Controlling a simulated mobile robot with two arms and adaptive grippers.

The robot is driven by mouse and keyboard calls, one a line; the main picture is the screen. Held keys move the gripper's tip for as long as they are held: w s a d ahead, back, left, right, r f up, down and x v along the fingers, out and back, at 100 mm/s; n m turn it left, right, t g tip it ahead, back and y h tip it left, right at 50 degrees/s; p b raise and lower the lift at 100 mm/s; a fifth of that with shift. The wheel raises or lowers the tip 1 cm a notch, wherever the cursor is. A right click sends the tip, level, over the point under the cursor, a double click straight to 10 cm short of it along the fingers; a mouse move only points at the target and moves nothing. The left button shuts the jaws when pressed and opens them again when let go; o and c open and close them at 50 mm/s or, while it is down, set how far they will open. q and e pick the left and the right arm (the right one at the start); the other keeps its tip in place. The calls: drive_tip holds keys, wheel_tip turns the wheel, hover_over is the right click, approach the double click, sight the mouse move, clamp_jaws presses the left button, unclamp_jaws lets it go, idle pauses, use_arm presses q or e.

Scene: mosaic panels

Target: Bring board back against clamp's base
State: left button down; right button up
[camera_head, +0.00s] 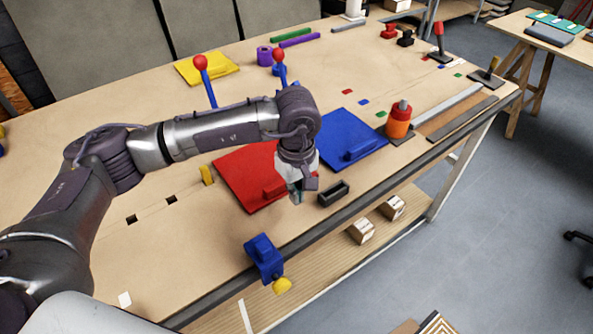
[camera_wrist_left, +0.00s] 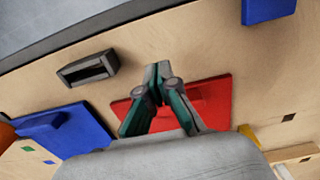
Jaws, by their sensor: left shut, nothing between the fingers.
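A red board (camera_head: 245,175) with a raised red block lies flat on the table, partly behind my left arm; it also shows in the left wrist view (camera_wrist_left: 212,98). A blue board (camera_head: 340,130) with a block lies to its right, and a yellow board (camera_head: 205,68) lies at the back. Two blue clamp levers with red knobs, one at left (camera_head: 208,85) and one at right (camera_head: 280,68), stand behind my arm; it hides the left one's base. A blue edge clamp (camera_head: 264,258) sits at the table's front edge. My left gripper (camera_head: 297,196) is shut and empty, above the red board's front right side.
A dark open holder (camera_head: 334,194) stands just right of my left gripper. An orange-and-red cylinder (camera_head: 399,118) stands right of the blue board. A small yellow block (camera_head: 207,175) is at the red board's left edge. The table's front left is mostly clear.

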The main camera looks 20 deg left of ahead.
use_arm(q)
drive_tip(key=shift+s+f, duration=0.1)
drive_tip(key=shift+f, duration=0.85)
drive_tip(key=shift+w+a+f+p, duration=0.1)
drive_tip(key=shift+w+a+p, duration=1)
drive_tip(key=shift+a, duration=0.15)
drive_tip(key=shift+w+a+f, duration=0.1)
drive_tip(key=shift+w+a, duration=0.1)
drive_tip(key=shift+a, duration=0.1)
